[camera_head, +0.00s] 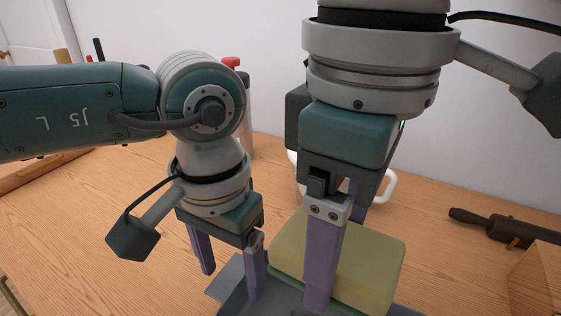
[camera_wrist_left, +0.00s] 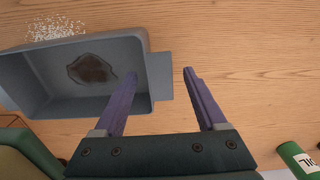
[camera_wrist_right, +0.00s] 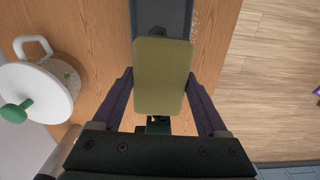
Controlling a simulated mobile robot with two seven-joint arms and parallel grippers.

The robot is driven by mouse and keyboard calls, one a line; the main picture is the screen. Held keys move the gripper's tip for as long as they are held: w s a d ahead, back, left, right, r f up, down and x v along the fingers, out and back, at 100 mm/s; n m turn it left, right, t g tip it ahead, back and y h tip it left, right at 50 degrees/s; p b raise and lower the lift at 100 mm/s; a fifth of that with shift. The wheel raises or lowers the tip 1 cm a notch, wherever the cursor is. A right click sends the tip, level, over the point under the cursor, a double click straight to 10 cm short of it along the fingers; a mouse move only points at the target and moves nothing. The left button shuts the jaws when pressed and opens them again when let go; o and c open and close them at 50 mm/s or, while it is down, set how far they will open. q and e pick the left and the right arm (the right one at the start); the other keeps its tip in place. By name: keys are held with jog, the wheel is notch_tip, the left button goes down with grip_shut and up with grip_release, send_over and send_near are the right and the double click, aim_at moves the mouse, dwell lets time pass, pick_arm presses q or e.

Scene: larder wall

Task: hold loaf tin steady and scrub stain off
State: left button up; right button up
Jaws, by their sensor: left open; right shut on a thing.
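The grey loaf tin (camera_wrist_left: 92,112) lies on the wooden table with a dark brown stain (camera_wrist_left: 92,69) on its inside floor. In the head view only part of the tin (camera_head: 236,270) shows. My left gripper (camera_wrist_left: 160,75) is open at the tin's end tab, one finger over the tin side and the other beyond the tab; I cannot tell whether either touches. My right gripper (camera_wrist_right: 161,76) is shut on a yellow sponge (camera_wrist_right: 160,62) with a green lower layer.
White grains (camera_wrist_left: 55,28) lie beside the tin. A white lidded pot (camera_wrist_right: 60,85) stands behind my right gripper. A dark rolling pin (camera_head: 490,226) and a wooden box (camera_head: 540,280) are at the right. A green bottle (camera_wrist_left: 298,158) is near my left gripper.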

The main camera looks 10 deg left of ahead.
pick_arm(q)
jog(key=shift+f, duration=0.65)
grip_shut()
dwell(0.9)
